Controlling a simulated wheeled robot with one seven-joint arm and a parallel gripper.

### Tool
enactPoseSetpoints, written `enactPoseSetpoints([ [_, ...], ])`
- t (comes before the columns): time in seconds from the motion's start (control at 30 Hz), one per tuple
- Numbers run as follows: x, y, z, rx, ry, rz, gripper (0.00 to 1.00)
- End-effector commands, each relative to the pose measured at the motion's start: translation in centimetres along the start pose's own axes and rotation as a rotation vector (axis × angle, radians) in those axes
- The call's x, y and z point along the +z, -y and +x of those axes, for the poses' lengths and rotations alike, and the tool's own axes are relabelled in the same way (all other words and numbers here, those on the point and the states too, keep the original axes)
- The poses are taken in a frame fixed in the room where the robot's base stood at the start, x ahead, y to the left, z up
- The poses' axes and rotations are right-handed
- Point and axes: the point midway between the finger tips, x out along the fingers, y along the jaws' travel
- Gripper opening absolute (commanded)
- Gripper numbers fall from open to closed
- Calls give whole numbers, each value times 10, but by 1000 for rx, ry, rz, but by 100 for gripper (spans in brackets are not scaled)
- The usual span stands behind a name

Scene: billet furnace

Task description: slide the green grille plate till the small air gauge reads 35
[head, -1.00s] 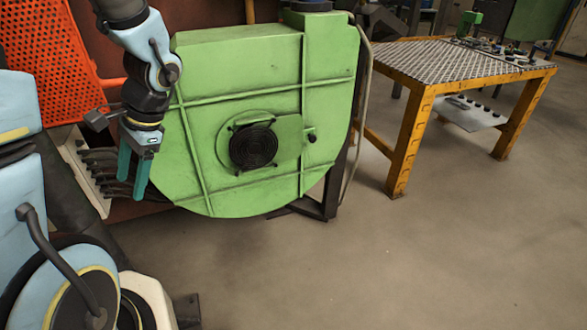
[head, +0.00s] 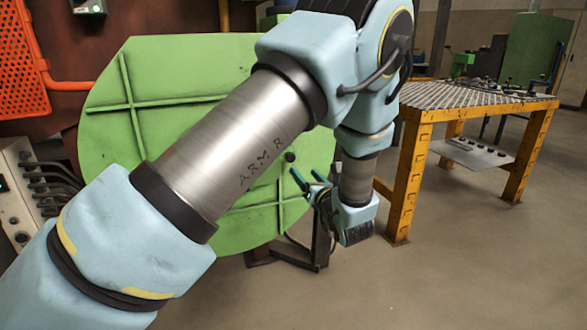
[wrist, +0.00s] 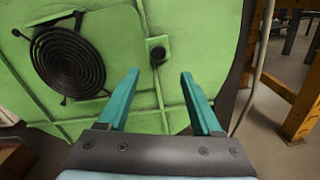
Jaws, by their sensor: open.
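The black round grille (wrist: 68,62) is set in the face of the green blower housing (head: 100,135). To its right, a small green plate (wrist: 158,41) carries a black knob (wrist: 157,54). How far the plate reaches toward the grille is unclear. The knob also shows in the head view (head: 290,157), where my arm hides the grille. My gripper (wrist: 160,74) is open and empty, its teal fingers pointing at the housing. The knob appears between and beyond the fingertips, apart from them. I cannot make out the small air gauge or a reading.
A yellow-legged table (head: 425,117) with a mesh top stands to the right. A dark stand post (wrist: 240,85) and a pale hose (wrist: 262,50) lie right of the fingers. A control panel (head: 22,195) and an orange perforated panel (head: 20,60) are at left.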

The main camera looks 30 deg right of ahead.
Motion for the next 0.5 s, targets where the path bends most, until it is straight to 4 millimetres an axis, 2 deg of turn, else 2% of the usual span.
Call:
enactPoseSetpoints([
  [0.3, -1, -2, 60, 5, -3, -2, 66],
  [0.5, -1, -2, 85, 4, -3, -3, 66],
])
